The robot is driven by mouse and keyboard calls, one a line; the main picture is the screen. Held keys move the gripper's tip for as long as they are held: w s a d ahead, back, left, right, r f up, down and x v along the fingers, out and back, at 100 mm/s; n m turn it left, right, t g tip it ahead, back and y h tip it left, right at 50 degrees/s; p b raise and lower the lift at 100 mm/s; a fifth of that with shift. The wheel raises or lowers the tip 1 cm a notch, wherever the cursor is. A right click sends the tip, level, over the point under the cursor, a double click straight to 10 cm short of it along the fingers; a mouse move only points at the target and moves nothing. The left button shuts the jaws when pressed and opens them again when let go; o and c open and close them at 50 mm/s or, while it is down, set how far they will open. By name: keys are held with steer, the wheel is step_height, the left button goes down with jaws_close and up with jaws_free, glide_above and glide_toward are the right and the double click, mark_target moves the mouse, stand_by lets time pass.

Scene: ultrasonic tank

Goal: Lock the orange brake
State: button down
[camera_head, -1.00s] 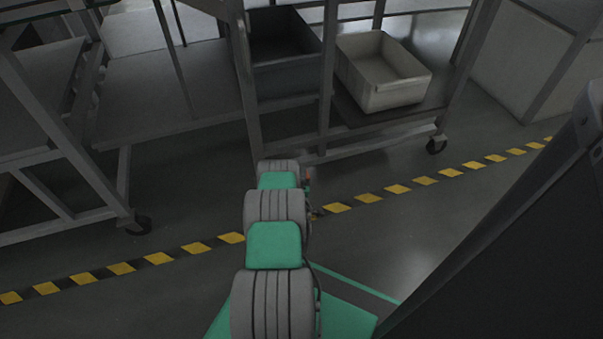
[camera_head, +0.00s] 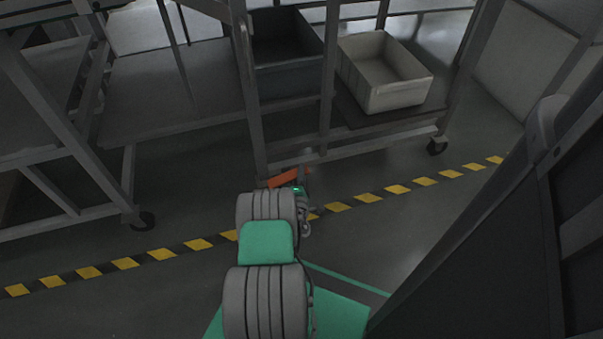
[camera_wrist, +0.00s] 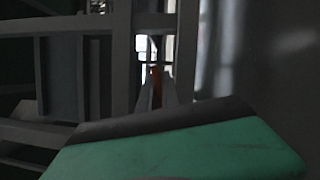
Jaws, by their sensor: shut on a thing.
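The orange brake (camera_head: 284,178) shows in the head view as a short orange bar low at the near leg of the cart, just beyond my arm's end. In the wrist view the orange brake (camera_wrist: 156,78) is a narrow upright strip between the two grey fingers. My gripper (camera_wrist: 157,88) is shut on it there. In the head view my own arm hides the fingers. The wrist view is dark, and the green and black part of my arm fills its lower portion, so the brake's exact tilt cannot be told.
The metal cart (camera_head: 330,120) carries a dark bin (camera_head: 285,80) and a light grey bin (camera_head: 400,98). A castor (camera_head: 437,146) stands at its right. Another rack (camera_head: 60,130) is at left. Yellow-black floor tape (camera_head: 125,263) crosses open floor.

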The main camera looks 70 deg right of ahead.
steer(key=shift+a, duration=0.1)
stand_by(0.3)
steer(key=c, duration=1.6)
jaws_free()
steer(key=shift+o, duration=0.2)
